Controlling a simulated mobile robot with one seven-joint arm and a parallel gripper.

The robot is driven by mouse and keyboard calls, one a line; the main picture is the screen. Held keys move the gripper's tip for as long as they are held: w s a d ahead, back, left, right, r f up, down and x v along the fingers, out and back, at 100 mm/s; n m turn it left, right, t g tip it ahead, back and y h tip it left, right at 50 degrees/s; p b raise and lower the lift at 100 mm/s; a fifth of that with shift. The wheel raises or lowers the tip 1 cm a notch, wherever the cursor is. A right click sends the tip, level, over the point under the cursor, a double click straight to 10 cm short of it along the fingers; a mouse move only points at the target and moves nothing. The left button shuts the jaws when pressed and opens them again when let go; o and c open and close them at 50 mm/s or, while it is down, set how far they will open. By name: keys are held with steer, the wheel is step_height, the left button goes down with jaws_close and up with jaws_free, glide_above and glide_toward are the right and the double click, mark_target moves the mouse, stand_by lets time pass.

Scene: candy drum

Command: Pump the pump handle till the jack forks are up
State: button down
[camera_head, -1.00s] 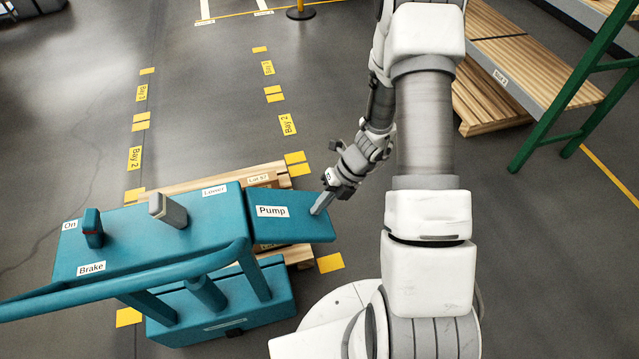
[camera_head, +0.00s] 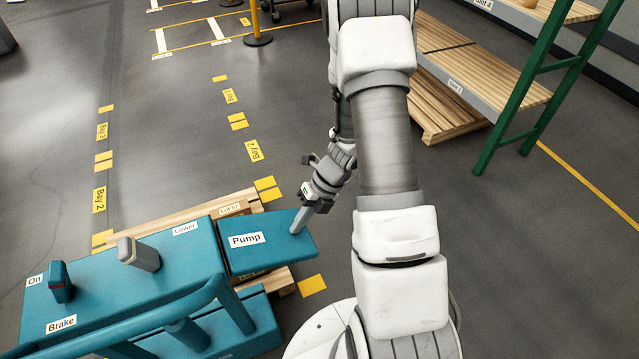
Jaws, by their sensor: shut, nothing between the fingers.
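The teal pump handle (camera_head: 268,253), labelled Pump, juts to the right from the teal jack body (camera_head: 188,262). My gripper (camera_head: 297,228) is shut and empty, with its fingertips at the upper right part of the pump handle's top. They appear to touch it, but I cannot be sure of contact. The jack forks are not clearly visible. A wooden pallet (camera_head: 136,234) shows behind and beside the jack, and the jack body hides most of it.
A grey lever (camera_head: 140,254) by the Lower label and a teal On/Brake switch (camera_head: 60,282) stand on the jack. A teal rail (camera_head: 150,325) crosses in front. A green-framed rack (camera_head: 530,100) stands right.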

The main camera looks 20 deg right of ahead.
steer(key=p+v, duration=0.2)
steer(key=v, duration=1.2)
steer(key=shift+f, duration=0.1)
